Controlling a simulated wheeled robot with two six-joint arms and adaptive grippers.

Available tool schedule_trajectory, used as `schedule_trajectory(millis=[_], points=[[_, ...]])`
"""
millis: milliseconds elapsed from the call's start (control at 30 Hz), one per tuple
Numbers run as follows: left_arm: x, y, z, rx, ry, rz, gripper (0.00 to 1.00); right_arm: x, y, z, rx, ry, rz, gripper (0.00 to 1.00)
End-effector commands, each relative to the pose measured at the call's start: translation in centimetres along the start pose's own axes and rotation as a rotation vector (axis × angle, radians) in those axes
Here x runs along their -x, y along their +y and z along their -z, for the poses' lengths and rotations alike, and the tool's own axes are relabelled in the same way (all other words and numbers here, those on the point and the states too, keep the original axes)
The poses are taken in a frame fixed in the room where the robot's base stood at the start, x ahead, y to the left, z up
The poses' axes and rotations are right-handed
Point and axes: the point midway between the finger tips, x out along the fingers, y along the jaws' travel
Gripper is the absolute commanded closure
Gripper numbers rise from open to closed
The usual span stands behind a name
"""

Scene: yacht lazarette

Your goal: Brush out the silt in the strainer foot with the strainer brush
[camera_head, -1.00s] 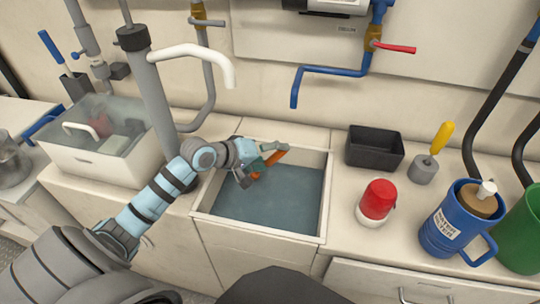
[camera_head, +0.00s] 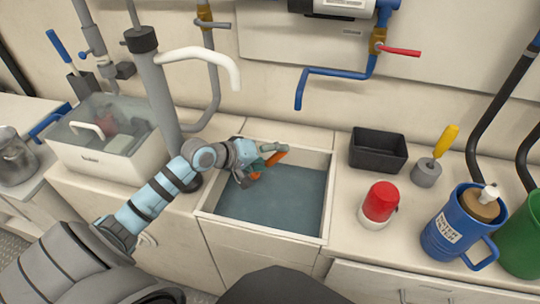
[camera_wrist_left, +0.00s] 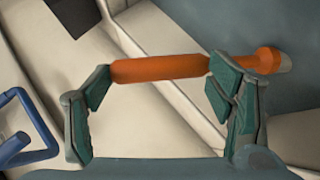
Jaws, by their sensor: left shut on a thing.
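My left gripper (camera_head: 260,164) is over the back left part of an open sink (camera_head: 325,195) with blue-grey water in it. It is shut on an orange-handled tool (camera_head: 277,157), which looks like the strainer brush. In the left wrist view the orange handle (camera_wrist_left: 158,68) lies across the jaws of the left gripper (camera_wrist_left: 165,85). A thicker orange collar and a pale tip stick out past the right finger. No bristles are clear. I cannot pick out the strainer foot or any silt. My right gripper is not in view.
Right of the sink are a black tray (camera_head: 378,150), a red-topped white container (camera_head: 380,202), a yellow-handled tool in a grey holder (camera_head: 428,172) and a blue jug (camera_head: 445,240). A lidded clear-topped box (camera_head: 75,158) stands left. A grey post (camera_head: 158,95) with a white handle rises behind my arm.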

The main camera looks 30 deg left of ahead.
Motion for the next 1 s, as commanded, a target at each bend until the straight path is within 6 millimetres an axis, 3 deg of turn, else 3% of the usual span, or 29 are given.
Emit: schedule_trajectory(millis=[567, 1000], points=[[-0.6, -0.8, -0.4, -0.001, 0.0, 0.0, 0.53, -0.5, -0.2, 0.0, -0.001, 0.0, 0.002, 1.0], [-1.6, -0.7, 0.8, 0.001, 0.0, 0.0, 0.53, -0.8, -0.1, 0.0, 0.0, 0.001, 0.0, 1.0]])
